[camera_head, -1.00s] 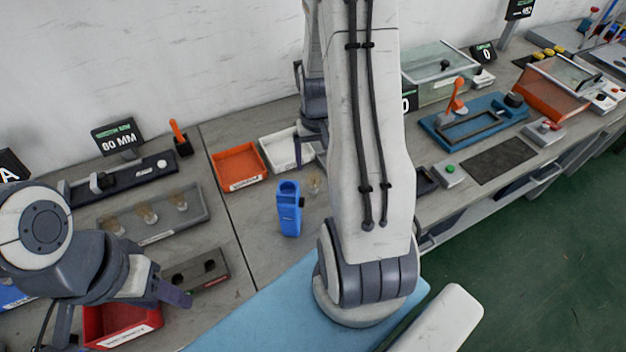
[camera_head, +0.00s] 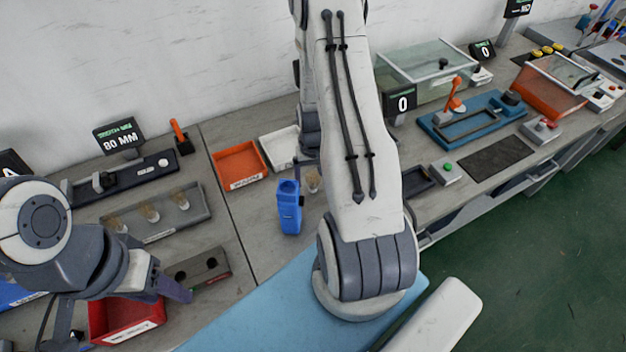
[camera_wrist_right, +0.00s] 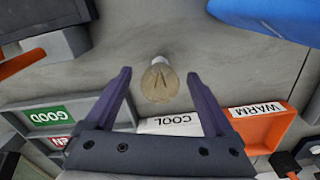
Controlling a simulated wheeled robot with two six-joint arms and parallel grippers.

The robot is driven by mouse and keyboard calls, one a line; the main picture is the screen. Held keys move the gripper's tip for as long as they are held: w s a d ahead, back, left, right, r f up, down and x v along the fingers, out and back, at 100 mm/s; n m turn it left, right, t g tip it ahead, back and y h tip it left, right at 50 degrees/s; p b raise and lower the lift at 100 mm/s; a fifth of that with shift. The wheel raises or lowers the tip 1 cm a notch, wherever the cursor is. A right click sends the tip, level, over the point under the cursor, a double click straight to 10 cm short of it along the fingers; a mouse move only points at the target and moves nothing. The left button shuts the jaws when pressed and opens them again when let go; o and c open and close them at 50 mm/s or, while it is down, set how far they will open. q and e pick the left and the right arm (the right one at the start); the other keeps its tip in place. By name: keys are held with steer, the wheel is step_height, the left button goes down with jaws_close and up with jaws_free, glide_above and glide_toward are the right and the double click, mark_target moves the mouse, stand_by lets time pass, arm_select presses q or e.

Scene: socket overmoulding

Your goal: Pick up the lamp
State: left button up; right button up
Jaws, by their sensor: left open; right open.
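A small clear lamp (camera_head: 314,181) with a yellowish inside stands on the grey bench beside a blue upright device (camera_head: 289,207). In the right wrist view the lamp (camera_wrist_right: 159,82) lies between the spread purple fingers of my right gripper (camera_wrist_right: 159,75), with space on both sides. My right gripper is open and empty; in the head view it is mostly hidden behind my right arm. Three similar lamps (camera_head: 149,211) stand in a grey tray (camera_head: 178,229) at the left. My left gripper (camera_head: 172,288) is open near the red bin, its fingers only partly seen.
An orange bin (camera_head: 240,184), labelled WARM in the wrist view, and a white bin labelled COOL (camera_wrist_right: 170,125) stand behind the lamp. The blue device (camera_wrist_right: 270,15) is close by. A red bin (camera_head: 122,328) and dark two-hole block (camera_head: 197,267) lie near my left gripper.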

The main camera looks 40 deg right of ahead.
jaws_close()
steer(key=shift+r, duration=0.1)
